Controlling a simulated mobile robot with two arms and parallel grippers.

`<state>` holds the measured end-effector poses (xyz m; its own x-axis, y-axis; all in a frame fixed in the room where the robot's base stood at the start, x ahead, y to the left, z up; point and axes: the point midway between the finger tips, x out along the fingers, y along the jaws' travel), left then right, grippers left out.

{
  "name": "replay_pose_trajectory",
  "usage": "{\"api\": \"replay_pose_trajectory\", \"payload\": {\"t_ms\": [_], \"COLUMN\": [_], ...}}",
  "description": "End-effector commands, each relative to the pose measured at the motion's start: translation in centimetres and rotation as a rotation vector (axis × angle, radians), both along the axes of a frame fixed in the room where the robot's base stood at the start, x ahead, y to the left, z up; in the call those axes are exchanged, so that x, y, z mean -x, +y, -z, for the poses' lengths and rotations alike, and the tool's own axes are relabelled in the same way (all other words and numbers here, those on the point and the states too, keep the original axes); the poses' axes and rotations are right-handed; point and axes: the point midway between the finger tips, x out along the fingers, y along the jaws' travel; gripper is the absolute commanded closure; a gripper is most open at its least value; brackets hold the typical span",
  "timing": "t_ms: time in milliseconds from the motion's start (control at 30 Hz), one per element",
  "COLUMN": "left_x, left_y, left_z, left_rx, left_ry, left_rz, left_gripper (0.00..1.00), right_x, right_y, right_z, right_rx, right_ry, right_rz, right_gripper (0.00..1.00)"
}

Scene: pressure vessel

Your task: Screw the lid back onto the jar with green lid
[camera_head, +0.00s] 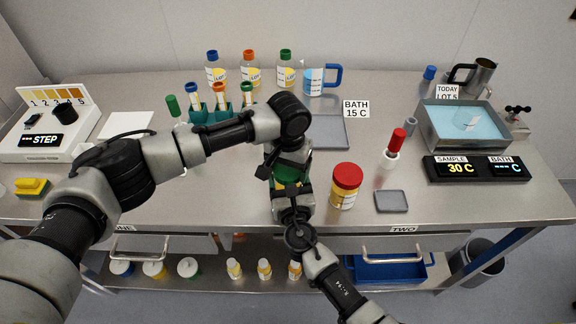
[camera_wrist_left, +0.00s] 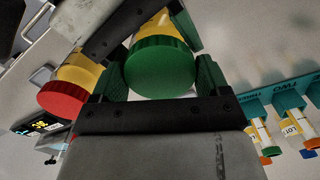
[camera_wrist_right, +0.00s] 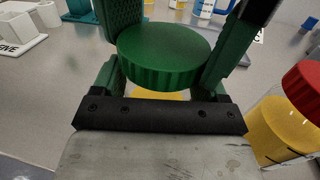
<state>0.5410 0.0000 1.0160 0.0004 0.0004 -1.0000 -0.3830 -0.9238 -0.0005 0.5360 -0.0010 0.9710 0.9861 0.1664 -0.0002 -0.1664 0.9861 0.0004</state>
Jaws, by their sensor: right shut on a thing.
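The jar with green lid (camera_head: 287,184) stands near the front middle of the table, mostly hidden by my grippers in the head view. Its green lid shows in the left wrist view (camera_wrist_left: 163,66) and in the right wrist view (camera_wrist_right: 165,55), with yellow jar contents just below it. My right gripper (camera_head: 291,190) comes from the front and is shut on the jar body below the lid. My left gripper (camera_head: 287,168) is over the jar with its fingers on either side of the lid. I cannot tell whether they press on it, or how tightly the lid sits.
A red-lidded jar (camera_head: 345,188) stands close to the right, with a grey pad (camera_head: 391,201) beyond it. A teal tube rack (camera_head: 217,115) and several bottles stand behind. A water bath (camera_head: 470,140) is at the right. A drawer handle (camera_head: 393,259) is below the front edge.

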Motion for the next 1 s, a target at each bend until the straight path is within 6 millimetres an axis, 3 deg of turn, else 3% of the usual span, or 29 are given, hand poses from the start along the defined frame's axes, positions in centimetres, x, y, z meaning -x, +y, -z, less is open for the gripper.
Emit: {"api": "replay_pose_trajectory", "payload": {"t_ms": [67, 100, 233, 500, 800, 1000], "left_x": [0.0, 0.0, 0.0, 0.0, 0.0, 0.0], "left_y": [0.0, 0.0, 0.0, -0.1, -0.1, 0.0], "left_z": [0.0, 0.0, 0.0, -0.2, -3.9, -4.6], "left_rx": [0.000, 0.000, 0.000, 0.001, 0.003, 0.001], "left_ry": [0.000, 0.000, 0.000, 0.000, -0.001, 0.000], "left_rz": [0.000, 0.000, 0.000, 0.001, 0.002, 0.000], "left_gripper": [0.53, 0.21, 0.01, 0.00, 0.00, 0.00], "right_x": [0.0, 0.0, 0.0, 0.0, 0.0, 0.0], "right_y": [0.0, 0.0, 0.0, 0.0, 0.0, 0.0], "right_z": [0.0, 0.0, 0.0, -0.1, 0.0, 0.0], "right_rx": [0.000, 0.000, 0.000, 0.000, 0.000, 0.000], "right_ry": [-0.001, -0.001, -0.001, -0.001, 0.000, -0.001], "right_rz": [0.000, 0.000, 0.000, -0.001, 0.000, 0.000], "right_gripper": [0.92, 0.92, 0.92, 0.92, 0.92, 0.92]}}
